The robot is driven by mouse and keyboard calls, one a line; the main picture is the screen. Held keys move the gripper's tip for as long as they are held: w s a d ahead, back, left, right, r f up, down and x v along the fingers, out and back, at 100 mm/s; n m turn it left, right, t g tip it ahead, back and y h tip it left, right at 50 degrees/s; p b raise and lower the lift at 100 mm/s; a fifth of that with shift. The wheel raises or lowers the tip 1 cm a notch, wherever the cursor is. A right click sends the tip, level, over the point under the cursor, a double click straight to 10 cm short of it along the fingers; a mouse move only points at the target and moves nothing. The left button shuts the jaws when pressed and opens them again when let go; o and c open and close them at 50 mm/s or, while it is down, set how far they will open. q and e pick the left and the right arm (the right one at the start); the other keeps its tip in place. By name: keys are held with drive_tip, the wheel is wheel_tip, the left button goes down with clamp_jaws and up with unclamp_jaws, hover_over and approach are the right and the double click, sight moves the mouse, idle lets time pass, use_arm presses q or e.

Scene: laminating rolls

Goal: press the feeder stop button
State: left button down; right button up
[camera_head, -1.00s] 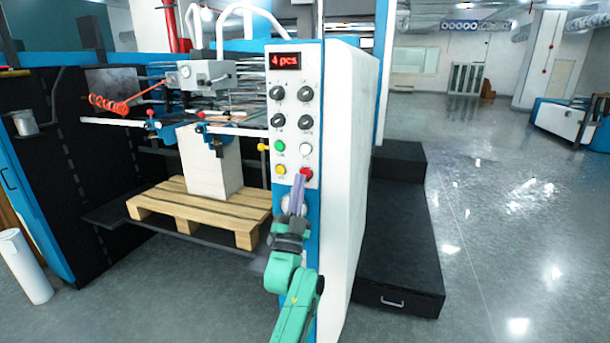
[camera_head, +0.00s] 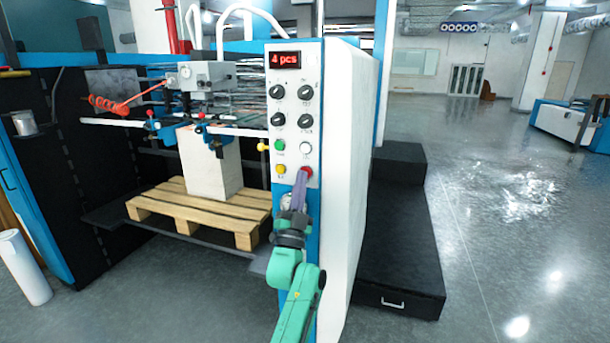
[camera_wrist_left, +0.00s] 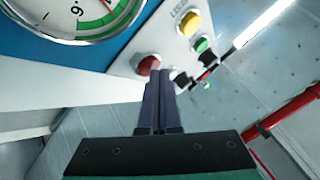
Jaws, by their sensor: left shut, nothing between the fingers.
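The red button (camera_head: 308,170) sits at the lower right of the white control panel (camera_head: 292,97), right of a yellow button (camera_head: 281,169) and below a white one (camera_head: 306,147). My left gripper (camera_head: 302,175) is shut and empty, with its fingers pointing up at the red button and covering its lower left part. In the left wrist view, the red button (camera_wrist_left: 148,64) shows just left of the closed fingertips (camera_wrist_left: 160,76). I cannot tell whether the tips touch it. My right gripper is not in view.
A green button (camera_head: 280,145) and several black knobs share the panel, under a display (camera_head: 286,60) reading "4 pcs". A round gauge (camera_wrist_left: 80,15) is beside the panel. A wooden pallet (camera_head: 200,207) stands left; black steps (camera_head: 400,240) stand right. The floor farther right is open.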

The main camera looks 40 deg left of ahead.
use_arm(q)
drive_tip(key=shift+w, duration=0.15)
idle(0.5)
drive_tip(key=shift+s+d+p, duration=0.2)
drive_tip(key=shift+s+p, duration=0.15)
drive_tip(key=shift+s, duration=0.4)
drive_tip(key=s, duration=0.1)
drive_tip(key=s+d+p, duration=0.1)
drive_tip(key=s, duration=0.1)
drive_tip(key=s+p, duration=0.1)
drive_tip(key=shift+s+d, duration=0.3)
drive_tip(key=shift+s, duration=0.05)
